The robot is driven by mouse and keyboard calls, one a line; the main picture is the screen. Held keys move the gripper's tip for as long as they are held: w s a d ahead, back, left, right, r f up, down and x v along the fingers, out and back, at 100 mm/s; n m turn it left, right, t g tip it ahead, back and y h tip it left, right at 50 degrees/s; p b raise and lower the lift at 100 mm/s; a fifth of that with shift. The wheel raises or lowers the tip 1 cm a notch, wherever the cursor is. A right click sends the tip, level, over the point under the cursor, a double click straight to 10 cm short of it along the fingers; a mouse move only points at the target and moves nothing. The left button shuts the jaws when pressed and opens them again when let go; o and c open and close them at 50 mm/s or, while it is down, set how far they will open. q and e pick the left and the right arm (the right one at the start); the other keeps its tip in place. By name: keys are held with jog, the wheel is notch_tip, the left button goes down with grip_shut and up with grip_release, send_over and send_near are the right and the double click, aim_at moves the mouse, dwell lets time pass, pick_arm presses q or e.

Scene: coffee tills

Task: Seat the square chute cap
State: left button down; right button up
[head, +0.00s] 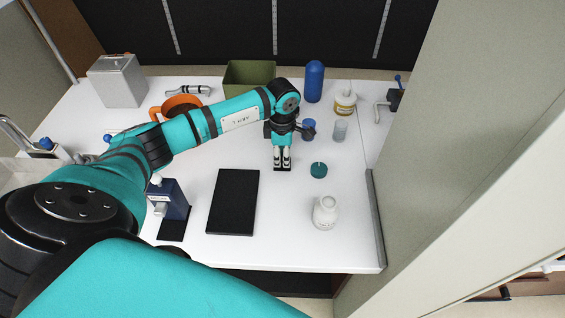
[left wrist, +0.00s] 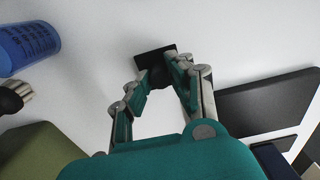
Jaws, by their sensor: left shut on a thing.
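The square chute cap, a black square plate (head: 283,169), is at the fingertips of my left gripper (head: 282,160), over the white table right of centre. In the left wrist view the cap (left wrist: 150,60) shows as a dark square with a rounded dark part between the fingers. My left gripper (left wrist: 163,85) is shut on that part. The cap is at or just above the table; I cannot tell if it touches. Its underside is hidden. I cannot make out a chute opening for certain. My right gripper is not in view.
A black flat slab (head: 233,203) lies left of the gripper. A teal disc (head: 318,170) and white jar (head: 325,212) stand to the right. Behind are an olive bin (head: 249,78), a blue bottle (head: 314,82) and a clear cup (head: 340,131). A cabinet wall (head: 460,130) bounds the right.

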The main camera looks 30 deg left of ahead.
pick_arm(q)
jog(key=shift+r+p, duration=0.45)
jog(key=shift+r, duration=0.85)
